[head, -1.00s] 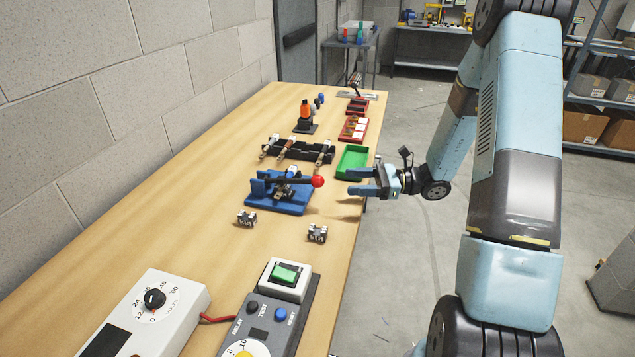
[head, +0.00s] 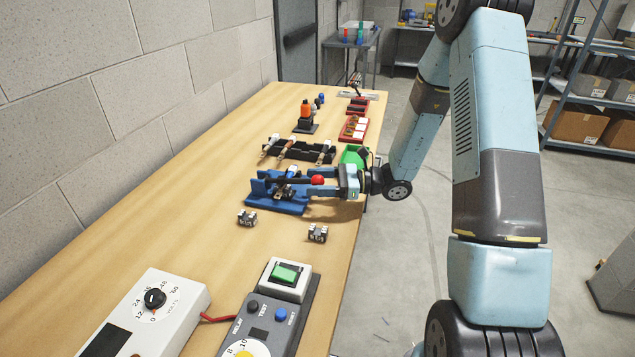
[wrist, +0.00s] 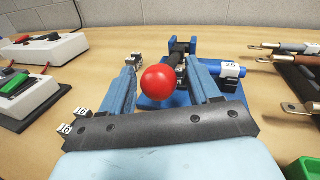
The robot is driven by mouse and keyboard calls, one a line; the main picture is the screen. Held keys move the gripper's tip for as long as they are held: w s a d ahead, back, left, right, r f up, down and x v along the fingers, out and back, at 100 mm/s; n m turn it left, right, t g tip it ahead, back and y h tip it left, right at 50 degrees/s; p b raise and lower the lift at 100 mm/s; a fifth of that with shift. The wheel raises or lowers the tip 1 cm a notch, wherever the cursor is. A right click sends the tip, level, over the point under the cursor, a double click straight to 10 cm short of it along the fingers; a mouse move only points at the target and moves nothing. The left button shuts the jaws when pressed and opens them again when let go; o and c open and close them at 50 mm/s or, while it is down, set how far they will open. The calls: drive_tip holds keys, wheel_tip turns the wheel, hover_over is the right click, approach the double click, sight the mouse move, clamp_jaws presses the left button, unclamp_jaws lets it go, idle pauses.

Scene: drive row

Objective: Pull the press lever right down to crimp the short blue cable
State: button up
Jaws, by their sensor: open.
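The press has a blue base (head: 278,205) and a dark lever that ends in a red ball knob (head: 317,180). In the wrist view the red knob (wrist: 168,84) sits between the two blue fingers, with a gap visible on each side. My gripper (head: 322,186) is open around the knob end of the lever, which lies roughly level. A blue cable end (wrist: 229,70) with a white tag marked 25 lies at the press in the wrist view. The jaw area of the press is partly hidden behind the knob there.
Two small metal blocks (head: 247,217) (head: 317,233) stand in front of the press. A black rack (head: 300,151) with cables lies behind it, and a green tray (head: 352,155) is partly hidden by my gripper. A control box (head: 270,315) and a dial box (head: 160,305) are nearer.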

drive_tip(key=shift+c, duration=0.3)
clamp_jaws()
idle(0.3)
drive_tip(key=shift+s+d+f, duration=0.15)
drive_tip(key=shift+f, duration=1.45)
drive_tip(key=shift+c, duration=2)
unclamp_jaws()
drive_tip(key=shift+o, duration=0.8)
drive_tip(key=shift+f, duration=0.1)
drive_tip(key=o, duration=0.3)
